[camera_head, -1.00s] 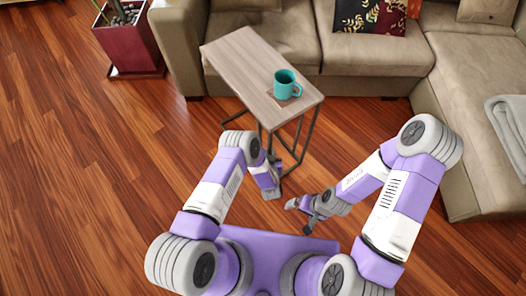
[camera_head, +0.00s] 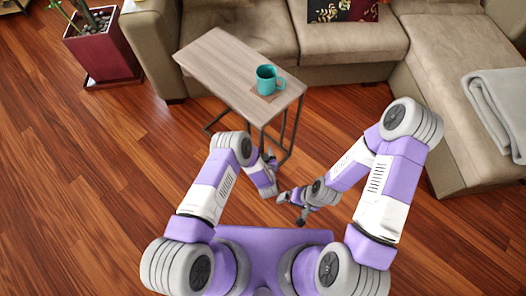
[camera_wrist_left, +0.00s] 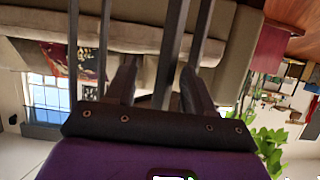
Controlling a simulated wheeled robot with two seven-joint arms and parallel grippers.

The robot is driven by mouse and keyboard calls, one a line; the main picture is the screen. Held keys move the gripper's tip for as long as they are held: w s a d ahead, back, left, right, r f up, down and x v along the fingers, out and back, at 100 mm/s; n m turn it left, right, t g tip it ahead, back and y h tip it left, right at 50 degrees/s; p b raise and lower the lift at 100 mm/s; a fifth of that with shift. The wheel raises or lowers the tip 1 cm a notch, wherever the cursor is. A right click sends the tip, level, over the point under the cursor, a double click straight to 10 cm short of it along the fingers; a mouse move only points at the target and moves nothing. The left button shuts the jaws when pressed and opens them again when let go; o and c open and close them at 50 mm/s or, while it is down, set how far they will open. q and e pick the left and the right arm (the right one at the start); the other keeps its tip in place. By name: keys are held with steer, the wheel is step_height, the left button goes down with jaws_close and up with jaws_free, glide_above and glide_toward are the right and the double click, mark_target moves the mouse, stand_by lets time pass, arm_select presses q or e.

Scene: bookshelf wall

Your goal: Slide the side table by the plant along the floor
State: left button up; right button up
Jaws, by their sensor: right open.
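The side table (camera_head: 222,62) has a pale wood top on a thin dark metal frame and stands upright on the floor before the sofa. A teal mug (camera_head: 266,80) sits on a coaster near its right end. The potted plant (camera_head: 97,50) in a dark red pot stands to its left. My left gripper (camera_head: 270,160) is low by the table's near frame. In the left wrist view its fingers (camera_wrist_left: 158,85) are apart, with dark frame bars (camera_wrist_left: 170,50) in front of or between them; contact is unclear. My right gripper (camera_head: 291,207) is open and empty, below the left one.
The beige sofa (camera_head: 350,45) runs behind the table and its chaise (camera_head: 450,140) extends along the right, with a grey blanket (camera_head: 497,100) on it. The wood floor (camera_head: 90,190) is clear at the left and between the pot and table.

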mark_target(263, 139)
arm_select(q)
steer(key=shift+a+r, duration=0.1)
steer(key=shift+a, duration=0.05)
steer(key=shift+w+r, duration=0.1)
steer(key=shift+r, duration=0.25)
step_height(263, 139, up, 9)
steer(key=p, duration=0.4)
steer(key=shift+r, duration=0.1)
arm_select(e)
step_height(263, 139, up, 4)
steer(key=shift+r, duration=0.25)
